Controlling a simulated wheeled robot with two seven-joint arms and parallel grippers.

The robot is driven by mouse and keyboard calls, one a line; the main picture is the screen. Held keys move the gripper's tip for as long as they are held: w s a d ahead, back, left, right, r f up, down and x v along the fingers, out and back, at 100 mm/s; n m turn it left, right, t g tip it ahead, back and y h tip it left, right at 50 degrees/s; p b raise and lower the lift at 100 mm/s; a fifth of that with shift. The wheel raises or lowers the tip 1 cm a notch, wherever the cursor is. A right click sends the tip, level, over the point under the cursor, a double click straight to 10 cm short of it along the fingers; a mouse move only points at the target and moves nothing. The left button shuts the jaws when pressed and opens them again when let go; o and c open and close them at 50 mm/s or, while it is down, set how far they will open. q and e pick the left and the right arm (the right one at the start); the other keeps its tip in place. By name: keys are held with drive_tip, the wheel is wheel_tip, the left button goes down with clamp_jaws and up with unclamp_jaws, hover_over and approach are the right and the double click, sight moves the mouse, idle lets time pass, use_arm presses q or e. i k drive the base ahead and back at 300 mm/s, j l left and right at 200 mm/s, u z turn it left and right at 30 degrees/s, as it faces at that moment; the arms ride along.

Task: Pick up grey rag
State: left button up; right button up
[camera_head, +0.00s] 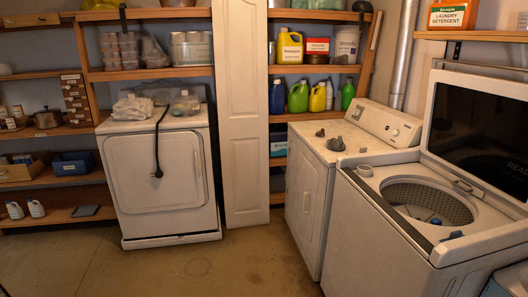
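A small dark grey crumpled thing (335,144), which may be the grey rag, lies on top of the middle white machine (345,143). Smaller grey bits lie close to it on the same top. A pale, whitish-grey crumpled cloth (132,107) lies on top of the left white machine (160,170). I cannot tell for sure which of these is the rag. Neither of my grippers is in view.
An open top-loading washer (432,205) with its lid raised stands at the right, with small bluish things in its drum and on its rim. Shelves with bottles and boxes line the back wall. A white folding door (243,110) stands between them. The floor (190,270) in front is clear.

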sight(334, 144)
drive_tip(key=i+u, duration=0.1)
drive_tip(key=i, duration=0.55)
drive_tip(key=i+l+u, duration=0.1)
drive_tip(key=i, duration=0.5)
drive_tip(key=i+l+u, duration=0.1)
drive_tip(key=i, duration=0.5)
drive_tip(key=i+l, duration=0.35)
drive_tip(key=i, duration=0.15)
drive_tip(key=i+l, duration=0.4)
drive_tip(key=i, duration=0.15)
drive_tip(key=i+l+z, duration=0.1)
drive_tip(key=l, duration=0.2)
drive_tip(key=i+l+z, duration=0.1)
drive_tip(key=l, duration=0.2)
drive_tip(key=i, duration=0.05)
